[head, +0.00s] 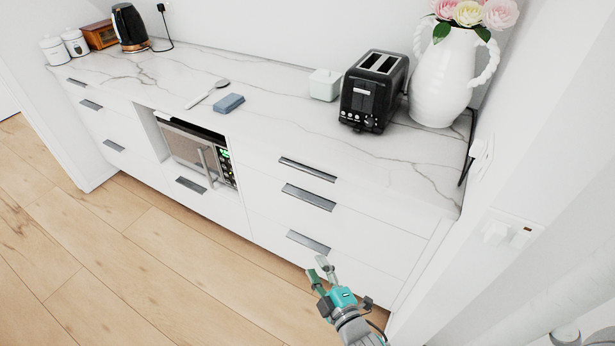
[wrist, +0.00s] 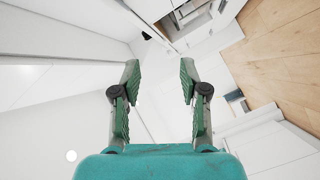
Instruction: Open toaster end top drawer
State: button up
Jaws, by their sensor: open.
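The black toaster (head: 374,90) stands on the marble counter at the right. Below it is a stack of white drawers with dark grey bar handles. The top drawer (head: 348,185) has its handle (head: 307,169) just under the counter edge, and its front looks flush with the cabinet. The handles below it are the middle one (head: 309,197) and the bottom one (head: 308,242). My gripper (head: 319,268) is low in front of the stack, below the bottom handle in the picture and apart from the top handle. In the wrist view my gripper (wrist: 159,78) is open with nothing between its fingers.
A microwave (head: 197,154) sits in a niche left of the stack. A sponge (head: 229,103), a spoon (head: 207,94), a white box (head: 325,84) and a flower vase (head: 443,80) are on the counter. A white wall closes the right side. Wooden floor (head: 110,240) is clear at left.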

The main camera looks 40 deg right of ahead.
aim_at(307, 174)
jog(key=w+d+r+n+h, duration=0.1)
jog(key=w+d, duration=0.4)
jog(key=w, duration=0.2)
jog(key=w+d+r+n+h, duration=0.1)
jog(key=w+d+r, duration=0.1)
jog(key=w+d, duration=0.4)
jog(key=w+d+r+n+h, duration=0.1)
jog(key=w+d, duration=0.4)
jog(key=w, duration=0.5)
jog(key=shift+w+d+r+n, duration=0.1)
jog(key=shift+d+r+n, duration=0.2)
jog(key=shift+r+n, duration=0.25)
jog(key=shift+f, duration=0.1)
grip_shut()
